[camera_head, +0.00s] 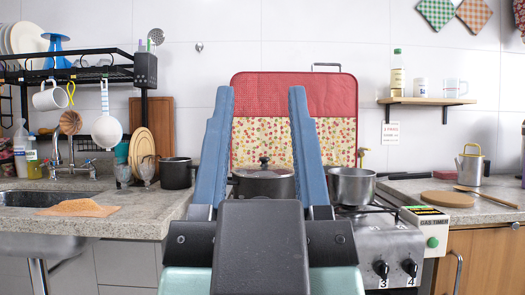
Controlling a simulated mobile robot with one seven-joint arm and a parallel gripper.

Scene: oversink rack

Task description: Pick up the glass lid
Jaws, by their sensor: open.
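The glass lid (264,171) sits on a dark pot on the stove, straight ahead. It has a dark knob standing up at its centre. My gripper (260,92) is in the foreground with its two blue fingers raised and spread wide apart. In the picture, the lid and pot show between the fingers, beyond them. Nothing is held. The gripper's dark body hides the lower part of the pot and part of the stove.
A steel saucepan (352,186) stands on the stove to the right. A black pot (176,173) is on the left counter. A red patterned cover (294,94) stands behind the stove. A black dish rack (97,74) hangs over the sink at left. A yellow-handled kettle (469,167) is at right.

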